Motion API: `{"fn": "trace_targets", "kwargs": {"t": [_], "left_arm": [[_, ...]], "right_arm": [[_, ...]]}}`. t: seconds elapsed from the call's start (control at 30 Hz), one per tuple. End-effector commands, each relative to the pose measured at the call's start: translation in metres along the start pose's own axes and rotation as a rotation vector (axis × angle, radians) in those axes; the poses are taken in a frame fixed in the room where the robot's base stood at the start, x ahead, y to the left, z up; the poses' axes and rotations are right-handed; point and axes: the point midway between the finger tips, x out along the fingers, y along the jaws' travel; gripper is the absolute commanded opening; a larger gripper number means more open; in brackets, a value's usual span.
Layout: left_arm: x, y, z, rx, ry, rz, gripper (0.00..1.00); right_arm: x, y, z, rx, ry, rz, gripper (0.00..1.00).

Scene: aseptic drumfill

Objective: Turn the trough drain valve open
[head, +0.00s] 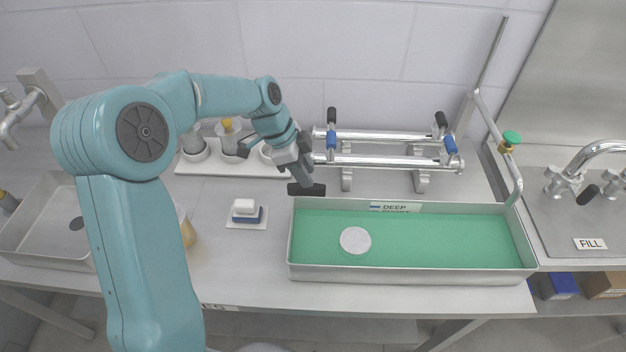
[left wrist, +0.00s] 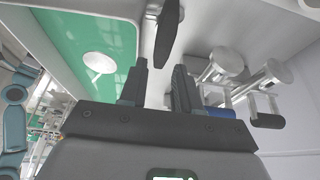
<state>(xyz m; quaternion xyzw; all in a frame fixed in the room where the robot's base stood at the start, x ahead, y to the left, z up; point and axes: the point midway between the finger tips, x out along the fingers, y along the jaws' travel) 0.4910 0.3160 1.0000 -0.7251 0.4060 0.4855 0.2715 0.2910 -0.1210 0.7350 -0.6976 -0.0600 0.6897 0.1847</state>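A black lever handle (head: 306,189) sits at the back left corner of the trough (head: 410,276), and I take it to be the drain valve. It also shows in the left wrist view (left wrist: 166,34), just beyond the fingertips, beside a metal fitting. My left gripper (head: 303,174) is just above the lever in the head view. In the left wrist view its two dark fingers (left wrist: 159,78) are apart with nothing between them. I cannot tell whether they touch the lever. The trough holds green liquid with a white disc (head: 355,240) in it. My right gripper is not in view.
A rack of metal tubes (head: 385,161) with blue and black handles stands behind the trough. A green-knobbed valve (head: 511,138) is on the pipe at the right. A white block on a blue base (head: 246,211) and a bottle tray (head: 225,165) are to the left.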

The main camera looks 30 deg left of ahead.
Motion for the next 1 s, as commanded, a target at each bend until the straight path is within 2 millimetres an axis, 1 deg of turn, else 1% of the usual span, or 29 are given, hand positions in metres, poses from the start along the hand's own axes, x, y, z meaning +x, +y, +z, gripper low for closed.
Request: {"fn": "trace_targets", "kwargs": {"t": [0.03, 0.1, 0.27, 0.4, 0.63, 0.67, 0.7, 0.73, 1.0], "left_arm": [[0.01, 0.0, -0.001, 0.0, -0.001, 0.005, 0.32], [0.023, 0.0, -0.001, 0.0, 0.0, 0.003, 0.32], [0.042, -0.002, -0.001, 0.0, 0.0, 0.002, 0.32], [0.048, -0.003, -0.001, 0.0, 0.0, 0.001, 0.32], [0.049, -0.004, -0.001, 0.0, 0.0, 0.0, 0.32], [0.048, -0.004, -0.001, 0.0, 0.0, 0.0, 0.22], [0.048, -0.004, -0.001, 0.0, 0.0, 0.0, 0.09], [0.048, -0.004, -0.001, 0.0, 0.0, 0.0, 0.0], [0.049, -0.004, -0.001, -0.008, 0.0, -0.005, 0.0]], "right_arm": [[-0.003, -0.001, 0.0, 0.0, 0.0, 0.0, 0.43], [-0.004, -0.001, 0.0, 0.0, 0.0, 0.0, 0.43], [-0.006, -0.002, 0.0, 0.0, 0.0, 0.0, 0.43], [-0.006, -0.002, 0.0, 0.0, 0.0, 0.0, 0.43], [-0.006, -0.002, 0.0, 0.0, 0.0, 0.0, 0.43], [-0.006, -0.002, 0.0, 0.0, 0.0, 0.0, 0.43], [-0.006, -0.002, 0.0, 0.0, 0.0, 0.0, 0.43], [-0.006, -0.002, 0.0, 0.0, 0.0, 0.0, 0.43], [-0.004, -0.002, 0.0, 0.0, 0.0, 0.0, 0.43]]}}
